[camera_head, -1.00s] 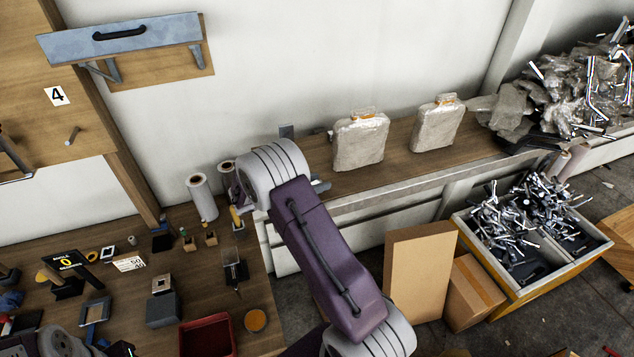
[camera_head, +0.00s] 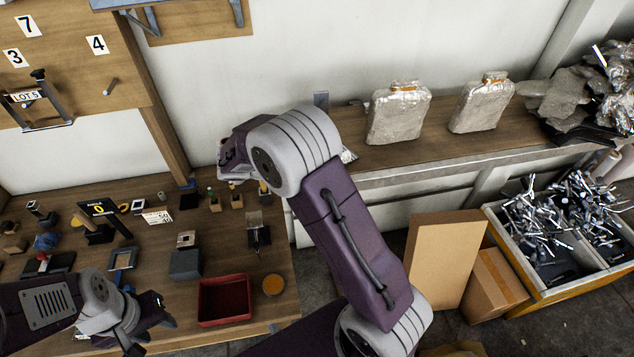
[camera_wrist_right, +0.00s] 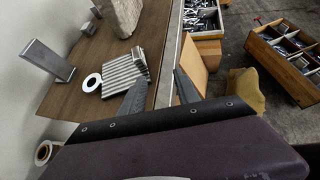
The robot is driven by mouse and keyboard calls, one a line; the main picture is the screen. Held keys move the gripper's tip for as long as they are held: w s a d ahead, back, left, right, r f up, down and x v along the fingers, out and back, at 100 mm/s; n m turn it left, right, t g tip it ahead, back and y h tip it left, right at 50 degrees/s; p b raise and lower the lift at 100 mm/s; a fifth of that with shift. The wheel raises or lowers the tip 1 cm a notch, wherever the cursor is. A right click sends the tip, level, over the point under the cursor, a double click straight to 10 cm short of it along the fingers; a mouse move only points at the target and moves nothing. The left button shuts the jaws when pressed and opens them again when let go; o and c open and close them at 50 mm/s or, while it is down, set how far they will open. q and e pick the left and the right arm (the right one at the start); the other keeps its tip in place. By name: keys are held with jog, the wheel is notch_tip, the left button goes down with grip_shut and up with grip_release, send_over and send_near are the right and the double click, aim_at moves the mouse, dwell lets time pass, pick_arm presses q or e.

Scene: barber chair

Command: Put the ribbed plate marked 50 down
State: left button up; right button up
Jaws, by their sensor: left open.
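A grey ribbed plate (camera_wrist_right: 124,75) lies on the wooden shelf in the right wrist view, just beyond and left of my right gripper's left finger. No number is readable on it. My right gripper (camera_wrist_right: 160,75) has its fingers spread, with the shelf's front edge showing between them and nothing held. Whether the left finger touches the plate cannot be told. My left gripper (camera_head: 152,325) is open and empty at the lower left, over the bench.
Two wrapped packages (camera_head: 398,113) (camera_head: 482,103) stand on the shelf (camera_head: 440,152). In the right wrist view a white roll (camera_wrist_right: 92,82) and a grey upright block (camera_wrist_right: 46,60) are near the plate. A red tray (camera_head: 224,300) and small tools occupy the bench. Cardboard boxes (camera_head: 443,258) stand below.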

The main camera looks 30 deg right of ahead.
pick_arm(q)
notch_tip(320, 180, down, 2)
jog(key=shift+s+b, duration=0.1)
jog(key=shift+b, duration=0.9)
pick_arm(e)
jog(key=s+a+f+m+y, duration=0.5)
jog(key=s+m, duration=0.2)
jog(key=m, duration=0.1)
jog(key=s+a+f+m+t+y, duration=0.1)
jog(key=s+a+f+m+y, duration=0.3)
jog(key=s+a+m+y, duration=0.2)
jog(key=s+m, duration=0.2)
jog(key=m, duration=0.1)
jog(key=shift+a+f+y, duration=0.3)
jog(key=shift+f, duration=0.1)
jog(key=shift+s, duration=0.1)
